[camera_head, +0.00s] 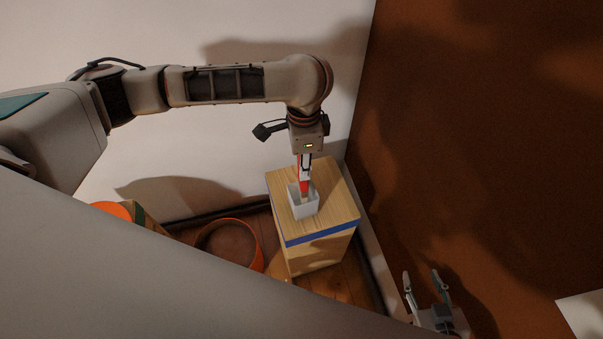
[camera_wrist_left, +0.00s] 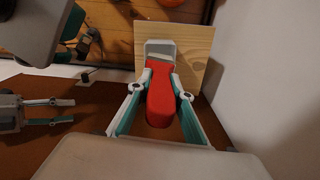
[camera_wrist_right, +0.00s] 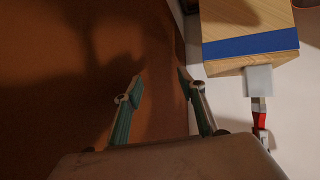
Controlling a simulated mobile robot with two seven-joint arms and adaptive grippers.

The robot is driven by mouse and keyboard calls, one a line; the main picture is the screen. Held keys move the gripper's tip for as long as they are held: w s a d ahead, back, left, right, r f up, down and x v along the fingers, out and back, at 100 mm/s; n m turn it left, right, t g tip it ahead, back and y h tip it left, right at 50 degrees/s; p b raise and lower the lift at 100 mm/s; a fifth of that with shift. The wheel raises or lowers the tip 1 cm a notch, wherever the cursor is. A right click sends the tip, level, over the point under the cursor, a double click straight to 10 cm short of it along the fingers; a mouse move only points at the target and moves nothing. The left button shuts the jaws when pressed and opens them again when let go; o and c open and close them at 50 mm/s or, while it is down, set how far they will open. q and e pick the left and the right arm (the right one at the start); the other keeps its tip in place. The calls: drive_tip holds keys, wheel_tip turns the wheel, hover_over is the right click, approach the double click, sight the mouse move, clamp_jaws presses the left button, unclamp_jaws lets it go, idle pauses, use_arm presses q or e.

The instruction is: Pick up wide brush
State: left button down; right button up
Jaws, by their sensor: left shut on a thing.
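The wide brush has a red handle (camera_head: 304,186) and stands with its lower end in a small pale grey container (camera_head: 306,209) on a wooden block. My left gripper (camera_head: 305,172) is above the container, pointing down, shut on the red handle. In the left wrist view the handle (camera_wrist_left: 161,100) lies between the two fingers, with a pale part of the brush (camera_wrist_left: 158,58) beyond it at the container. The brush's lowest end is hidden. My right gripper (camera_head: 422,279) is open and empty at lower right, apart from the block; the right wrist view shows its spread fingers (camera_wrist_right: 161,75).
The wooden block (camera_head: 341,205) has a blue band along its top edge. An orange-rimmed round container (camera_head: 256,243) stands on the wooden floor to its left. Another orange thing (camera_head: 112,209) is farther left. A white wall rises behind, and a brown surface (camera_head: 480,150) fills the right side.

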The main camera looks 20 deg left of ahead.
use_arm(q)
wheel_tip(320, 180, up, 12)
drive_tip(key=p, duration=0.4)
drive_tip(key=shift+r, duration=0.5)
